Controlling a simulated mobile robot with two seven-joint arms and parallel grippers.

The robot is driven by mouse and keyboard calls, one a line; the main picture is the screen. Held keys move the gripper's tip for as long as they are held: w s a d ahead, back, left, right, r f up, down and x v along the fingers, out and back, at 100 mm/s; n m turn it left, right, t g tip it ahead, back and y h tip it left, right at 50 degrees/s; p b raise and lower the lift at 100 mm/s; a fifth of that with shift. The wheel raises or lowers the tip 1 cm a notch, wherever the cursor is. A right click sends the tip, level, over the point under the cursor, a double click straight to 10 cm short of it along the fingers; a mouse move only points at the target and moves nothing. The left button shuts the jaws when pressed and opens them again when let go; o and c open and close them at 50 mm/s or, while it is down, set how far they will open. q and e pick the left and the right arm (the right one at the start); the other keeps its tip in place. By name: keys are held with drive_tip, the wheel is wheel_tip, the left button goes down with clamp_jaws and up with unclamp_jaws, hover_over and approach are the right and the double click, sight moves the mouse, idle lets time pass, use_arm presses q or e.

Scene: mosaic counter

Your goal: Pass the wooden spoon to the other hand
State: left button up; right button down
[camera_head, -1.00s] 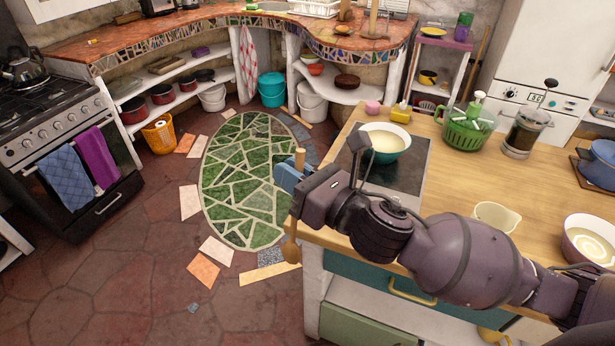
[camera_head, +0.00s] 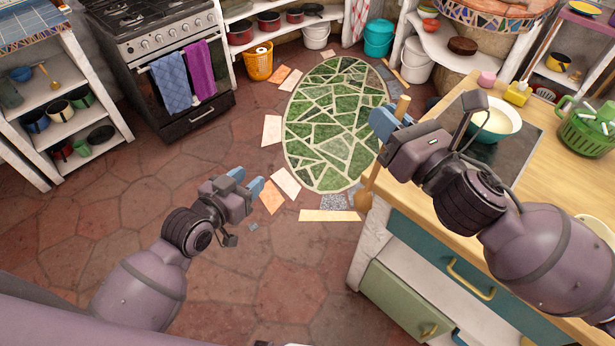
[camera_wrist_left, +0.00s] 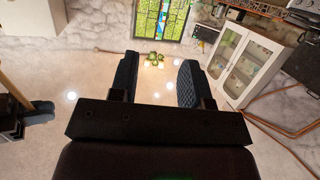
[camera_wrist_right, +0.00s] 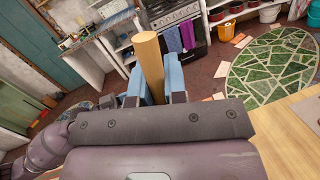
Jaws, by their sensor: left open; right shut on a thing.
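The wooden spoon (camera_head: 371,180) hangs upright, bowl down, just off the left end of the wooden counter. My right gripper (camera_head: 388,122) is shut on its handle, and the handle's upper end sticks out above the fingers. In the right wrist view the handle (camera_wrist_right: 148,62) stands between the blue fingers (camera_wrist_right: 155,85). My left gripper (camera_head: 250,184) is open and empty over the tiled floor, left of the spoon and apart from it. The left wrist view shows its two spread fingers (camera_wrist_left: 159,82) with nothing between them.
The stove (camera_head: 185,75) and an open shelf (camera_head: 60,105) stand farther back.

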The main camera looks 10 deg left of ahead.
use_arm(q)
drive_tip(key=d+r+m+g+h, duration=0.3)
drive_tip(key=d+r+m+h, duration=0.1)
drive_tip(key=d+r+h, duration=0.3)
drive_tip(key=m+g+h, duration=0.4)
drive_tip(key=m+g, duration=0.1)
approach(375, 177)
drive_tip(key=x, duration=0.7)
drive_tip(key=r+x, duration=0.1)
drive_tip(key=x, duration=0.2)
drive_tip(key=shift+w+d, duration=0.1)
drive_tip(key=shift+w, duration=0.35)
drive_tip(key=shift+c, duration=0.2)
clamp_jaws()
use_arm(e)
drive_tip(key=c, duration=1.1)
unclamp_jaws()
